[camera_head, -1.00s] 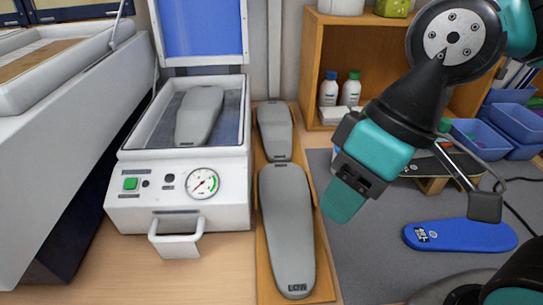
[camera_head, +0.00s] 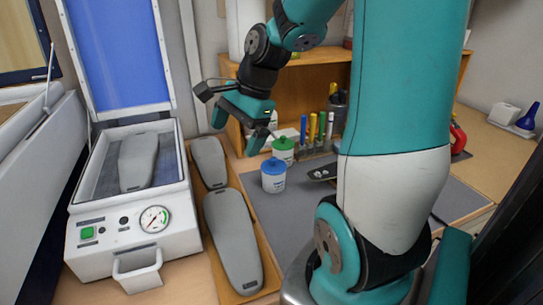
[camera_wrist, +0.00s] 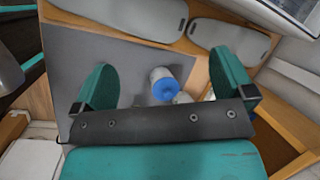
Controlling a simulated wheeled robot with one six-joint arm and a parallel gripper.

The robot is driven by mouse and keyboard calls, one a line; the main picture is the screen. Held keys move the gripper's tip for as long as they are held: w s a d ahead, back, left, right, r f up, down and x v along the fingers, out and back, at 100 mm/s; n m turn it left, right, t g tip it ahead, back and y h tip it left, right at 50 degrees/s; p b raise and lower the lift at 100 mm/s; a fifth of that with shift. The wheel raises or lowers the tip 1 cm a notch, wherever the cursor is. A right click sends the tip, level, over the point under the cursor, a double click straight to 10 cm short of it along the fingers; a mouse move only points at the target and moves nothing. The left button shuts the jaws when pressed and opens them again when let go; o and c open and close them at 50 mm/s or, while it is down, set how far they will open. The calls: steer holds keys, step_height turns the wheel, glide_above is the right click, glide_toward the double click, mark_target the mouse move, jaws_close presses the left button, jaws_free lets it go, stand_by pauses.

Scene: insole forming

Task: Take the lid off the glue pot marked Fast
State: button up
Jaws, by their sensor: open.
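Two white glue pots stand close together on the grey mat (camera_head: 300,208): one with a blue lid (camera_head: 273,166) and one with a green lid (camera_head: 283,143). Their labels are too small to read, so I cannot tell which is marked Fast. My gripper (camera_head: 239,130) is open and empty, above and to the left of the pots in the head view, close to the green-lidded one. In the wrist view, the blue lid (camera_wrist: 167,91) shows between the spread fingers of my gripper (camera_wrist: 163,65), apart from them. The other pot is mostly hidden there.
Grey insole forms lie on a wooden board (camera_head: 268,272) left of the mat. A white press (camera_head: 132,240) with its blue lid raised is further left. A rack of coloured markers (camera_head: 318,140) and a wooden shelf (camera_head: 312,72) stand behind the pots.

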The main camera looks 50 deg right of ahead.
steer(key=s+d+m+h+p, duration=0.1)
steer(key=s+d+m, duration=0.1)
steer(key=d+m, duration=0.8)
steer(key=m+t+p, duration=0.1)
steer(key=m, duration=0.3)
glide_toward(274, 159)
steer(key=shift+h, duration=0.3)
steer(key=x, duration=0.1)
steer(key=p+x, duration=0.1)
steer(key=x, duration=0.2)
steer(key=shift+a, duration=0.3)
steer(key=shift+p+x, duration=1)
steer(key=shift+x, duration=2.05)
steer(key=shift+d, duration=0.15)
steer(key=c, duration=0.8)
